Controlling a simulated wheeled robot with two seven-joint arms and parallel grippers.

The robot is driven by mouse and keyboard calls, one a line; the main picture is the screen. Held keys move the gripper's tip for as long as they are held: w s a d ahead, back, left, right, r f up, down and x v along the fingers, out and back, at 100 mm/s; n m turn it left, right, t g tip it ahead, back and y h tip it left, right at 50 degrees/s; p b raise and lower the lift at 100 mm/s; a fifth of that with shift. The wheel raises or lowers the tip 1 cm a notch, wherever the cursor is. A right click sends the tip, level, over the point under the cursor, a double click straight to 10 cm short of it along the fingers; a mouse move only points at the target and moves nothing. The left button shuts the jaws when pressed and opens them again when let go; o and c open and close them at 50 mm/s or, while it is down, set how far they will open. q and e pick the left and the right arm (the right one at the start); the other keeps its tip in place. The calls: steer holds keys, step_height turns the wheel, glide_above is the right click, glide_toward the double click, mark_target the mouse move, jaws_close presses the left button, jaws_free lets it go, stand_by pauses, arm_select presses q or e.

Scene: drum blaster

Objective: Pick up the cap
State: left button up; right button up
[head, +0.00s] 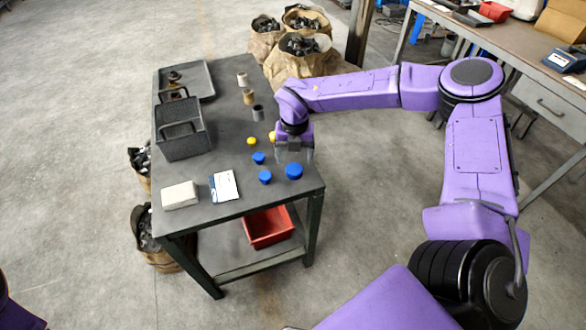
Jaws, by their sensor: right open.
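Several small caps lie on the dark table. A yellow cap (251,141) lies behind these, and another yellow cap (272,137) is partly beside my right gripper. My left gripper is not in view; only a bit of purple shows at the lower left.
The dark table (222,130) carries a black basket (182,128), a grey tray (200,78), a white block (180,195), a card (224,186) and several small cylinders (249,97). A red bin (268,228) sits on its lower shelf. Filled sacks (300,62) stand behind.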

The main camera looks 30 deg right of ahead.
mark_target(294, 168)
steer(key=f, duration=0.5)
steer(key=shift+w+d+f+p, duration=0.1)
steer(key=shift+w+f+p, duration=0.2)
steer(key=shift+p, duration=0.1)
steer(key=c, duration=1)
steer(key=shift+r, duration=0.1)
steer(key=shift+c, duration=0.2)
